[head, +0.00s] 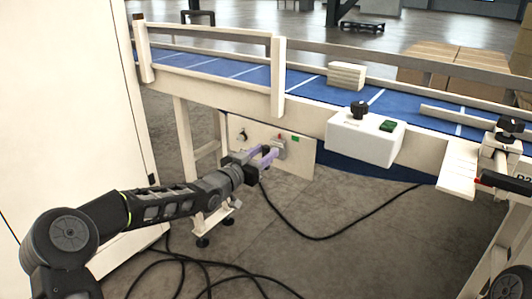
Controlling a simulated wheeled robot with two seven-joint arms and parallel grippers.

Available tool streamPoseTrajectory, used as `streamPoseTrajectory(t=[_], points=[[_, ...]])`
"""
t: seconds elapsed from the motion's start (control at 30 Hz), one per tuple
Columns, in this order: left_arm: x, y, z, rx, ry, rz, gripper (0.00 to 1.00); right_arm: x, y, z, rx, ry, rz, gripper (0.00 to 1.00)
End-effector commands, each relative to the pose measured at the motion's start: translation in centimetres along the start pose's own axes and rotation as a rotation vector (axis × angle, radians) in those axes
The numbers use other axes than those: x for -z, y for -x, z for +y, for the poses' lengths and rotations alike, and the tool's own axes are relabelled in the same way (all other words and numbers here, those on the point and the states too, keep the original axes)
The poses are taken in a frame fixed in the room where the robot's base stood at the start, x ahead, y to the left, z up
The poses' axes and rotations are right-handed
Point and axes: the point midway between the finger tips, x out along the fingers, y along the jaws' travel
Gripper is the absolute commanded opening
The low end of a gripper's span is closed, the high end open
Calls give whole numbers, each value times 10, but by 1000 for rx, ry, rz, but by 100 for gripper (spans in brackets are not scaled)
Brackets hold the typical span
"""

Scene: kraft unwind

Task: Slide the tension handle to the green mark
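A pale panel (298,160) hangs under the conveyor's side and carries a small red mark, a green mark (295,139) and a dark knob (242,135). A small grey piece (279,146), which looks like the tension handle, sits on the panel near the red mark and left of the green mark. My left gripper (268,155), with purple fingers, is in front of the panel, just below and left of the grey piece. Its fingers look apart with nothing between them. I cannot tell whether they touch the handle.
The conveyor with its blue belt (240,72) runs above the panel and carries a cream block (346,76). A white control box (366,136) juts out to the right. A large white cabinet (65,100) stands at left. Black cables (330,236) lie on the floor.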

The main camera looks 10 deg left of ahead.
Motion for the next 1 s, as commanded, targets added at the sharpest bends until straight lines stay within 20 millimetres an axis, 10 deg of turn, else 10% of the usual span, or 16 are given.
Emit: streamPoseTrajectory(t=[0.4,1.0], points=[[0,-12,0,0,0,-1,40,0,0,0,0,0,0,36],[0,-12,0,0,0,-1,0,0,0,0,0,0,0,36]])
